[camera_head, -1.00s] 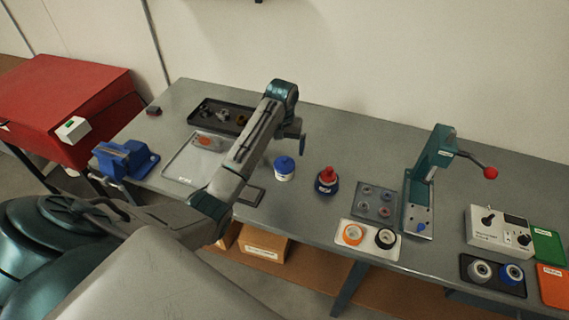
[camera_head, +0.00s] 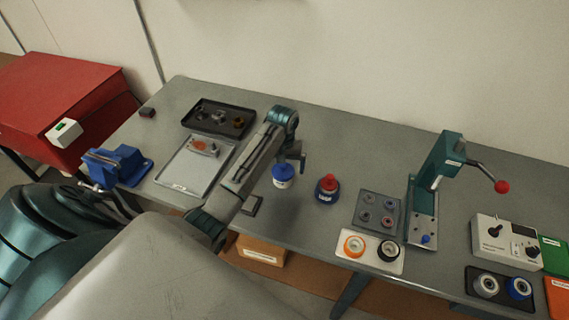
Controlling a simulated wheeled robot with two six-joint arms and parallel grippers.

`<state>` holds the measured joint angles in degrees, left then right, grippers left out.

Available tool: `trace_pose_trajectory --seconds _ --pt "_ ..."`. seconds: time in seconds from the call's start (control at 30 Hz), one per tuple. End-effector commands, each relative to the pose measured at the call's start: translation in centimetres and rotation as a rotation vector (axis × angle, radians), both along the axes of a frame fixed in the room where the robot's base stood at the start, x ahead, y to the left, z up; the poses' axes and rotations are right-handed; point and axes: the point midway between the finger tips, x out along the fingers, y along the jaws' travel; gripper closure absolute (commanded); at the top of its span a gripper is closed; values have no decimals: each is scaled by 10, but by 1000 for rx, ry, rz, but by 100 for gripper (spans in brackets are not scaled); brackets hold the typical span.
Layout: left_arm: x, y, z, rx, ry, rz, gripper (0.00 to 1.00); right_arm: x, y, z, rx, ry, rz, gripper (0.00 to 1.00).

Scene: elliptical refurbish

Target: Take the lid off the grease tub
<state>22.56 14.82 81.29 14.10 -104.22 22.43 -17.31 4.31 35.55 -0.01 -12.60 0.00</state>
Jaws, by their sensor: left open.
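The grease tub (camera_head: 283,182) is a small white pot that stands upright near the middle of the bench. Its blue lid (camera_head: 283,171) sits on top. My left gripper (camera_head: 302,161) is open, with its fingers pointing down just behind and to the right of the lid. The arm link partly hides the gripper, and I cannot tell whether a finger touches the lid. My right gripper is not in view.
A dark blue pot with a red top (camera_head: 327,189) stands close to the right of the tub. A grey plate with rings (camera_head: 366,202) and a green lever press (camera_head: 436,175) lie farther right.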

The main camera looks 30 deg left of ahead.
Motion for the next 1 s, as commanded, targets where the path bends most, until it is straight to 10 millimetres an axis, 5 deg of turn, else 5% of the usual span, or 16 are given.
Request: trace_pose_trajectory --seconds 0.3,0.57,1.0 --pt "-3 -2 -5 0 -2 0 3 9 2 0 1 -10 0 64" --pt "-3 -2 -5 0 -2 0 52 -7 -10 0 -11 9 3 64" --pt "1 1 -1 1 0 0 52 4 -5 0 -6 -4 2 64"
